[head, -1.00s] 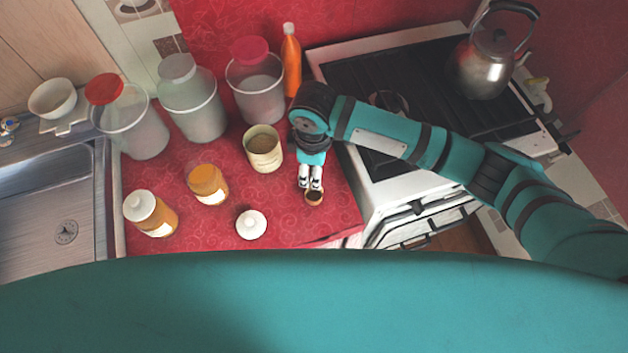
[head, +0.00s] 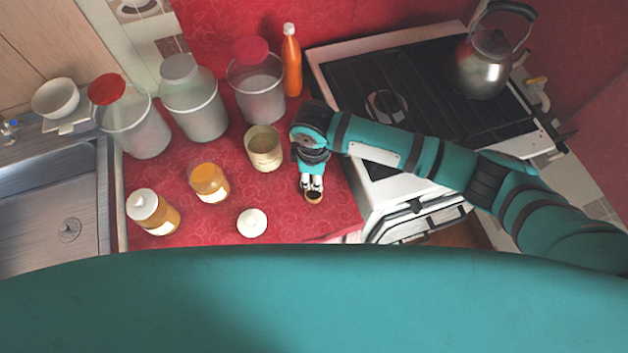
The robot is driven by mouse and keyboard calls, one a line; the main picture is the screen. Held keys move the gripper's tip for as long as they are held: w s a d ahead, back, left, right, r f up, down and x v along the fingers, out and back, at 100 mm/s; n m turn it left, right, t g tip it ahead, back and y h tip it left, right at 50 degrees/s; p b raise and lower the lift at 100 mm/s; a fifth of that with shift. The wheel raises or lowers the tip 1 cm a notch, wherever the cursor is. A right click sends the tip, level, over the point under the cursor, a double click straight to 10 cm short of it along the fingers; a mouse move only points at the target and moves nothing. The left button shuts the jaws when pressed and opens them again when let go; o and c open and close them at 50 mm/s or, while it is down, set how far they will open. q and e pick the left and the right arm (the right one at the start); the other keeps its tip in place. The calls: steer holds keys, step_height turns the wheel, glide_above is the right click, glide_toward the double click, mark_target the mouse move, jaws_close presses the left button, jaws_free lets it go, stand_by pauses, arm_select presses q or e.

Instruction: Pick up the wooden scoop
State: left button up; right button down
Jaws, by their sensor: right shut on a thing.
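The wooden scoop (head: 314,199) shows as a small brown piece with a dark hollow at the tips of my right gripper (head: 312,186). It is over the red counter near its front right edge. My right gripper points down toward the front of the counter and its fingers are shut on the scoop. The rest of the scoop is hidden by the fingers. I cannot tell whether the scoop touches the counter. My left gripper is not in view.
An open beige canister (head: 264,150) stands close left of my right gripper. A white lid (head: 252,223), two honey jars (head: 210,184) (head: 153,211) and large lidded containers (head: 195,103) stand further left. An orange bottle (head: 291,62) is behind. The stove (head: 400,95) with a kettle (head: 483,66) is right.

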steer(key=shift+r+b, duration=0.35)
steer(key=shift+r, duration=0.4)
steer(key=shift+s+a+r+b, duration=0.15)
steer(key=shift+r+b, duration=0.1)
steer(key=shift+r, duration=0.25)
steer(key=shift+s+a+r+b, duration=0.15)
steer(key=shift+r+b, duration=0.1)
steer(key=shift+r, duration=0.2)
steer(key=s+a+r+b, duration=0.1)
steer(key=s+a+b, duration=0.2)
steer(key=s+a, duration=0.6)
steer(key=s, duration=0.3)
steer(key=shift+s+r, duration=0.15)
steer(key=shift+r, duration=0.15)
